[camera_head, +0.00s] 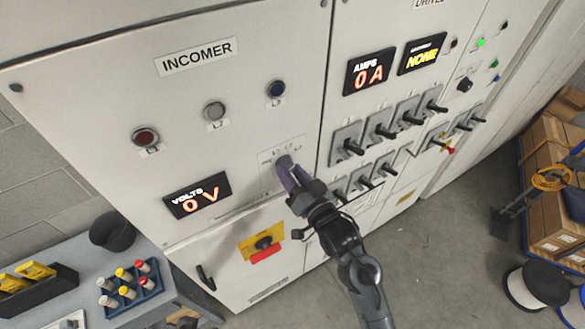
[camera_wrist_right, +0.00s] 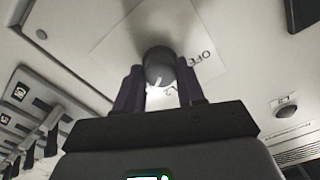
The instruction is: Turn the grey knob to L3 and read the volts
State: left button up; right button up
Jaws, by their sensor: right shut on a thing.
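The grey knob (camera_head: 284,160) sits on a pale label plate low on the INCOMER panel. My right gripper (camera_head: 289,175) reaches it from below and is shut on it. In the right wrist view the round knob (camera_wrist_right: 159,66) lies between the two dark fingers of the right gripper (camera_wrist_right: 158,88). A white mark shows on the knob's lower edge. OFF is legible on the plate beside it; the other position marks are partly hidden, so I cannot tell the setting. The volts display (camera_head: 198,195) reads 0 V. My left gripper is not in view.
Red L1 (camera_head: 145,136), pale L2 (camera_head: 214,111) and blue L3 (camera_head: 276,89) lamps sit above. A yellow-and-red switch (camera_head: 263,243) is below the knob. Black levers (camera_head: 353,147) project to the right. A bench (camera_head: 190,272) stands at lower left; a cable reel (camera_head: 540,284) is on the floor.

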jog(key=shift+m, duration=0.4)
jog(key=o, duration=1)
jog(key=shift+o, duration=0.2)
jog(key=b+v, duration=0.2)
jog(key=v, duration=0.8)
jog(key=shift+s+d, duration=0.2)
jog(key=shift+s, duration=0.15)
